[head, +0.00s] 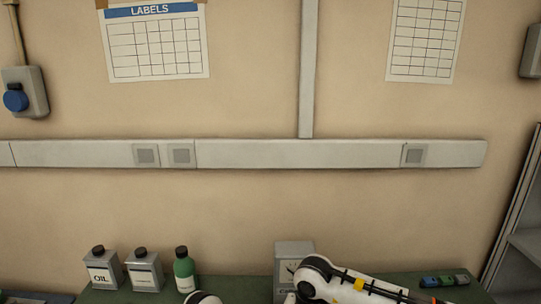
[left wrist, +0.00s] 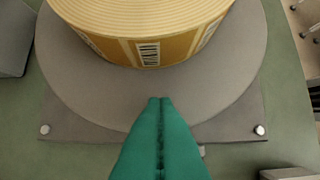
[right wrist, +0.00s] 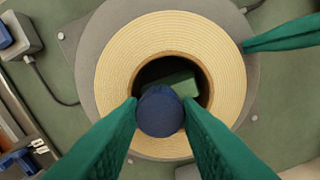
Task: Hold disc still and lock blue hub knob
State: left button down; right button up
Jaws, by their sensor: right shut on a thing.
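In the right wrist view my right gripper (right wrist: 160,106) is shut on the round blue hub knob (right wrist: 160,115), one finger on each side. The knob shows in front of the dark core opening of a tan tape reel (right wrist: 112,80). The reel rests on a grey disc (right wrist: 87,60), which also shows in the left wrist view (left wrist: 75,95). My left gripper (left wrist: 160,99) has its green fingers together, tips over the disc's edge area beside the reel; contact is unclear. It also shows in the right wrist view (right wrist: 246,46). Reel and disc are out of the head view.
The disc stands over a grey base plate (left wrist: 65,150) with bolts, on a green bench. In the head view an oil can (head: 102,275), another can (head: 145,277) and a green bottle (head: 184,272) stand at the back. A grey box (head: 293,252) stands near my arm.

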pick_arm(q)
jog(key=shift+s+a+f, duration=0.1)
jog(key=shift+s+f, duration=0.05)
jog(key=shift+f, duration=0.25)
pick_arm(e)
jog(key=shift+s+f+m, duration=0.25)
jog(key=shift+f+m, duration=0.05)
jog(key=o, duration=0.7)
jog(key=shift+c, duration=0.2)
pick_arm(q)
jog(key=shift+s, duration=0.1)
pick_arm(e)
jog(key=shift+r, duration=0.15)
jog(key=shift+w+r, duration=0.15)
jog(key=shift+r, duration=0.4)
notch_tip(320, 180, up, 4)
jog(key=shift+r, duration=0.1)
